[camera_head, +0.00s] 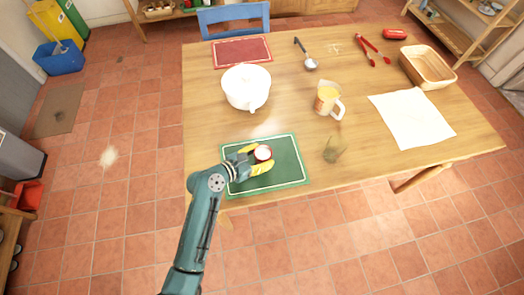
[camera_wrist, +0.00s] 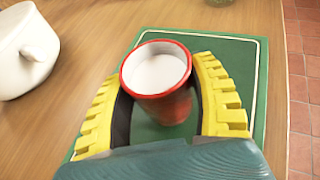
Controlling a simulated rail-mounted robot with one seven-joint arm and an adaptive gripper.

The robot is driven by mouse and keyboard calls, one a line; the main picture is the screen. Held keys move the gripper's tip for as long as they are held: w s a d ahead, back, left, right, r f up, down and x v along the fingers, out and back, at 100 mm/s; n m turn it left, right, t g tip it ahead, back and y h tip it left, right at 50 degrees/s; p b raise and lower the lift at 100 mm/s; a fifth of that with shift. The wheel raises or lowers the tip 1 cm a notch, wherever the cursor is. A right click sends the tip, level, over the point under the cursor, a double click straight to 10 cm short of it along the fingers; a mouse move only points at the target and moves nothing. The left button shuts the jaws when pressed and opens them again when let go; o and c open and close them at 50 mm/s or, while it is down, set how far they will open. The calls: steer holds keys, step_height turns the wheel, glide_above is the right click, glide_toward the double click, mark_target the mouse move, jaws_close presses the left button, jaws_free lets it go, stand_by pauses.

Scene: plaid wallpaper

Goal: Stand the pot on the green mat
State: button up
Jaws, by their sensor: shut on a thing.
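The white pot (camera_head: 247,89) stands on the table behind the green mat; it also shows at the left edge in the wrist view (camera_wrist: 22,52). The green mat (camera_head: 290,172) lies at the table's near edge, with a pale border line. My gripper (camera_head: 262,160) is over the mat, its yellow fingers shut on a red cup (camera_head: 264,153) with a white inside. In the wrist view the red cup (camera_wrist: 160,88) sits upright between the fingers, above the green mat (camera_wrist: 225,55). I cannot tell whether the cup touches the mat.
A red mat (camera_head: 241,52) lies behind the pot. A mug (camera_head: 326,99) and a greenish glass (camera_head: 334,151) stand right of the pot and mat. A ladle (camera_head: 310,63), red tongs (camera_head: 374,50), a basket (camera_head: 427,72) and a white cloth (camera_head: 412,117) lie farther off.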

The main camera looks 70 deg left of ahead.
stand_by(0.3)
steer(key=o, duration=1.2)
steer(key=shift+f, duration=0.1)
steer(key=shift+o, duration=0.2)
steer(key=p+v, duration=0.3)
steer(key=v, duration=0.9)
